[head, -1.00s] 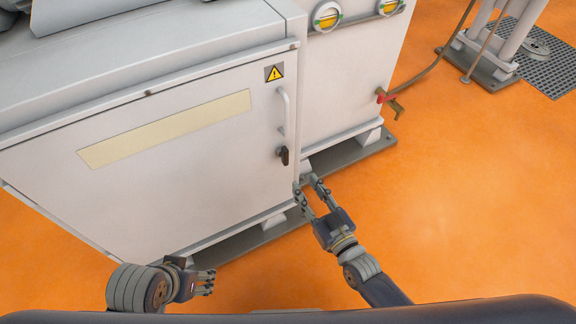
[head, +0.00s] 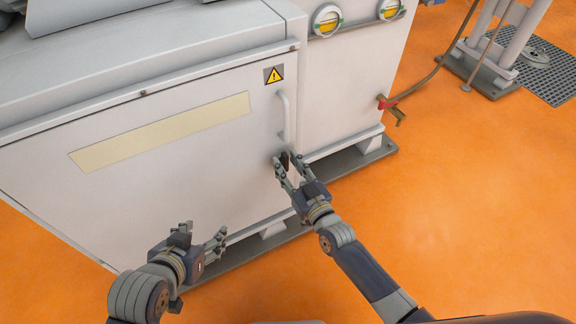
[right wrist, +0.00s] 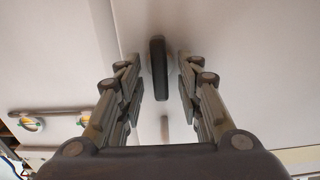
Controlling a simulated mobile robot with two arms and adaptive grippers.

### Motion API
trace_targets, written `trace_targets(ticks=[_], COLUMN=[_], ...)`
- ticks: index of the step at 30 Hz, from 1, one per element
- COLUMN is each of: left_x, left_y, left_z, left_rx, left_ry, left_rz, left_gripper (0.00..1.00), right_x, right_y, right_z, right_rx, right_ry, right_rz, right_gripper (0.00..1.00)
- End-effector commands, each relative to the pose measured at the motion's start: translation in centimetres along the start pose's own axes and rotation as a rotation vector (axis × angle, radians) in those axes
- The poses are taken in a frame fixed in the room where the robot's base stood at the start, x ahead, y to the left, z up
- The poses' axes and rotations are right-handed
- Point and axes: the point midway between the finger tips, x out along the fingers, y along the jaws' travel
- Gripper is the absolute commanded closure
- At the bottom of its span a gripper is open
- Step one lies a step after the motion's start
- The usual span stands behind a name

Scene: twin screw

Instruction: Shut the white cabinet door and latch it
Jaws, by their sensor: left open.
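The white cabinet door (head: 150,175) looks flush with its frame in the head view; I cannot tell if a slight gap remains. Near its right edge are a pale upright handle (head: 285,115) and, below it, a dark latch (head: 285,160). In the right wrist view the latch (right wrist: 158,68) stands upright between the two spread fingers. My right gripper (head: 284,163) is open, its fingertips on either side of the latch, with gaps showing. My left gripper (head: 218,244) is open and empty in front of the door's lower part.
A taller white cabinet (head: 350,80) with round yellow gauges adjoins on the right. A red-handled valve (head: 390,106) with a hose sticks out from its side. A grey plinth (head: 345,163) runs along the floor. The orange floor (head: 460,200) on the right is clear.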

Motion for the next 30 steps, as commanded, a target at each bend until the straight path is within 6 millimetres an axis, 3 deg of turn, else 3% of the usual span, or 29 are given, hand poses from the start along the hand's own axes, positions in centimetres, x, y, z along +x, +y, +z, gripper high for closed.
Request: trace_targets(ticks=[9, 10, 14, 15, 30], left_x=[0.06, 0.06, 0.06, 0.06, -0.04], left_y=[0.05, 0.05, 0.04, 0.04, 0.02], left_z=[-0.37, -0.36, -0.34, -0.34, 0.08], left_rx=[0.0, 0.0, 0.0, 0.0, 0.0], left_ry=[0.016, 0.016, 0.015, 0.015, -0.007], left_rz=[0.001, 0.001, 0.001, 0.001, 0.0], left_gripper=[0.43, 0.43, 0.43, 0.43, 0.43], right_x=[0.25, 0.25, 0.24, 0.23, 0.22], right_y=[-0.02, -0.02, -0.02, -0.02, 0.03], right_z=[-0.04, -0.04, -0.03, -0.03, -0.05], right_rx=[0.0, 0.0, 0.0, 0.0, 0.077], right_ry=[0.0, 0.0, 0.0, 0.0, 0.0], right_rz=[0.0, 0.0, 0.0, 0.0, -0.001], right_gripper=[0.67, 0.69, 0.98, 1.0, 1.0])
